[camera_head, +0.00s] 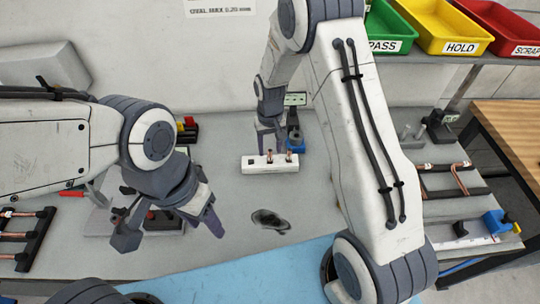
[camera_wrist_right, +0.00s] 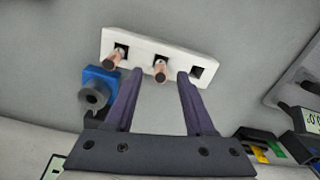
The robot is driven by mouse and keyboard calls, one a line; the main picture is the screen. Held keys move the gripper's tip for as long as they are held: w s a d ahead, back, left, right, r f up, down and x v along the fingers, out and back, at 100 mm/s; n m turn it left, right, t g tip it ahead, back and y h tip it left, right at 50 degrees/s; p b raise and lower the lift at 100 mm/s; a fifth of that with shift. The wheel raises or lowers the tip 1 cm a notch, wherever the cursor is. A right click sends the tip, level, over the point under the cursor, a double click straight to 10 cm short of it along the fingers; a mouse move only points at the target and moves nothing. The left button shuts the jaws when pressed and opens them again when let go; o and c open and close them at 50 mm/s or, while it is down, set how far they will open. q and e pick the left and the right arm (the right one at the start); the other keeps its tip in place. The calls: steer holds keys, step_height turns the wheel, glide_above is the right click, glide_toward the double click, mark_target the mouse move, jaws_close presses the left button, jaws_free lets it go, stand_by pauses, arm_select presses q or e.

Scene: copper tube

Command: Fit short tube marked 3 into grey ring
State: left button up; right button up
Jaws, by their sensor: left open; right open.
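A white block (camera_head: 270,168) stands on the bench with two short copper tubes upright in its square holes; its left hole is empty. My right gripper (camera_head: 267,135) is open over the block. In the right wrist view its fingertips (camera_wrist_right: 158,76) lie on either side of the middle tube (camera_wrist_right: 160,72), not closed on it. The other tube (camera_wrist_right: 113,59) stands nearer the blue fixture (camera_wrist_right: 99,78), which carries a grey ring (camera_wrist_right: 92,97). No number on the tubes is readable. My left gripper (camera_head: 168,228) is open and empty above the bench at left.
A dark, irregular object (camera_head: 269,221) lies on the bench in front of the block. A blue mat (camera_head: 250,277) covers the near edge. Racks with copper pipes stand at far left (camera_head: 28,238) and right (camera_head: 450,180). Green, yellow (camera_head: 447,27) and red bins are on a shelf.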

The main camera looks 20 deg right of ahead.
steer(key=shift+f, duration=0.85)
jaws_close()
